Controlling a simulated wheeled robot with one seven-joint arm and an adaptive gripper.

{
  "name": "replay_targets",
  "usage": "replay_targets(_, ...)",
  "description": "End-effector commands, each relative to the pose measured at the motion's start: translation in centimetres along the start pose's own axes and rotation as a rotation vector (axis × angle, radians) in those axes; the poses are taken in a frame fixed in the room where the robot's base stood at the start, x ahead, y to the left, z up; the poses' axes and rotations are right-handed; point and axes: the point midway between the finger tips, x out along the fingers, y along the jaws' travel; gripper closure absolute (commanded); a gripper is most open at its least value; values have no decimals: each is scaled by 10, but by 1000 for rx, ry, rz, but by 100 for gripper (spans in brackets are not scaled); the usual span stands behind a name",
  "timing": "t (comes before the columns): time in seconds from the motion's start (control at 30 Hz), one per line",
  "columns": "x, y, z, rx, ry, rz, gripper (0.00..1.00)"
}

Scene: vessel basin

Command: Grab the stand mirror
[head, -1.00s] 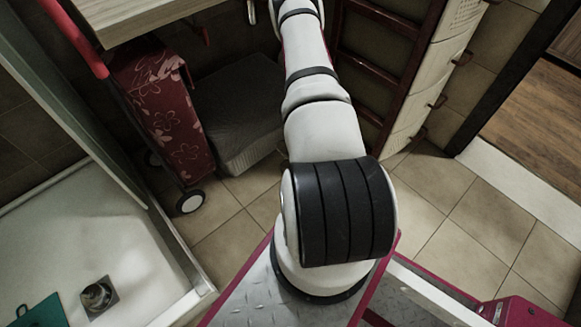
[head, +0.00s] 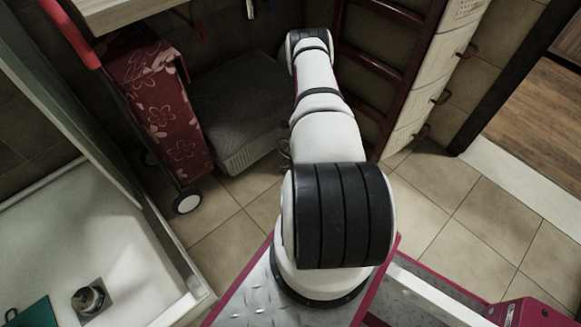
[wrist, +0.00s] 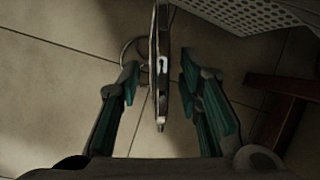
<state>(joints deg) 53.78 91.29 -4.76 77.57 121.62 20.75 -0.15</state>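The stand mirror (wrist: 160,100) shows nearly edge-on in the wrist view, a thin dark and pale strip running from the top edge to below the middle. A thin curved loop (wrist: 126,45), which looks like part of its stand, shows to its left. My gripper (wrist: 160,68) is open, with its two teal-padded fingers on either side of the strip. Gaps show between the strip and both fingers, so it is not clamped. In the head view my arm hides the gripper, and I cannot clearly make out the mirror.
A white perforated basket (wrist: 245,12) is close at the upper right of the wrist view, with dark reddish wood (wrist: 280,110) below it. In the head view a red floral trolley bag (head: 162,115) and a grey box (head: 240,105) stand left of my arm. Tiled floor (head: 470,225) is clear at right.

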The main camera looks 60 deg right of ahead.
Motion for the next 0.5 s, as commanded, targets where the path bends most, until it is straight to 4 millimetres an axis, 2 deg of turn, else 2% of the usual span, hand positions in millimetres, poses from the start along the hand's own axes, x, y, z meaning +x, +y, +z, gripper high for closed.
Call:
replay_targets(0.03,11,0,-3,3,-1,0,68)
replay_targets(0.2,32,0,-3,2,-1,0,68)
replay_targets(0.33,40,0,-2,2,0,1,68)
replay_targets(0.5,41,-1,-2,1,1,1,68)
